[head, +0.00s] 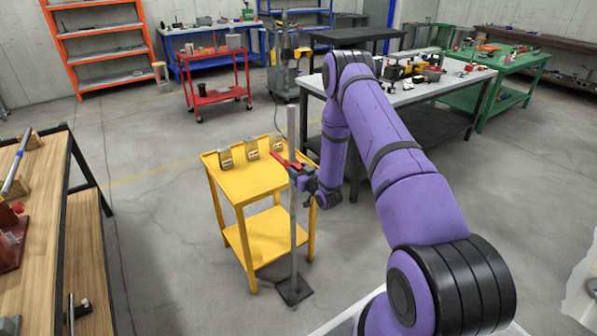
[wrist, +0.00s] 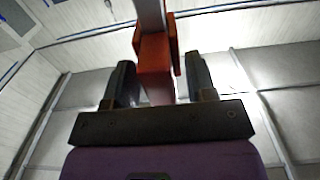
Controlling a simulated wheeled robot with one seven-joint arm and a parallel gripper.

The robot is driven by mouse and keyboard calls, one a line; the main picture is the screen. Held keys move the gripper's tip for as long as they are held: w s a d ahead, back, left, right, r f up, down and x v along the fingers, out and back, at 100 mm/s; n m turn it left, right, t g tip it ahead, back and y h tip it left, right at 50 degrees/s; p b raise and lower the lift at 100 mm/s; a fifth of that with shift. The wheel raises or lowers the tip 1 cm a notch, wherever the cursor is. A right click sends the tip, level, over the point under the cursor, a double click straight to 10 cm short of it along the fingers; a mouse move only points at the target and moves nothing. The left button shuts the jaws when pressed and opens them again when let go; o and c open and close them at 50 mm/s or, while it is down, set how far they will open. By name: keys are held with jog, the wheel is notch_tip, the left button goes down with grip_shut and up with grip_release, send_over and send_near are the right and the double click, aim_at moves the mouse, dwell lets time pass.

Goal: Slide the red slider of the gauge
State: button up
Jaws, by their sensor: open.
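The gauge is a tall grey post (head: 292,235) on a black foot, standing on the floor in front of the yellow cart. Its red slider (head: 284,160) sits around the upper part of the post, with a red arm pointing left over the cart. My gripper (head: 303,182) is at the slider's height, at the post. In the wrist view the red slider (wrist: 154,68) shows between the two dark fingers of my gripper (wrist: 161,78), with the grey post above it. The fingers are open; a gap shows on the right. I cannot tell whether the left finger touches the slider.
The yellow cart (head: 262,246) stands just behind the gauge, with several small jacks on top. A grey-topped table (head: 425,92) with parts is behind my arm. A wooden bench (head: 35,190) is at the left. Floor is clear between bench and cart.

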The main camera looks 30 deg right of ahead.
jog(key=shift+c, duration=0.2)
grip_shut()
notch_tip(320, 180, up, 19)
jog(key=shift+f, duration=0.15)
dwell(0.4)
jog(key=shift+o, duration=0.2)
grip_release()
send_near(293, 121)
jog(key=s, duration=0.4)
jog(key=shift+d, duration=0.1)
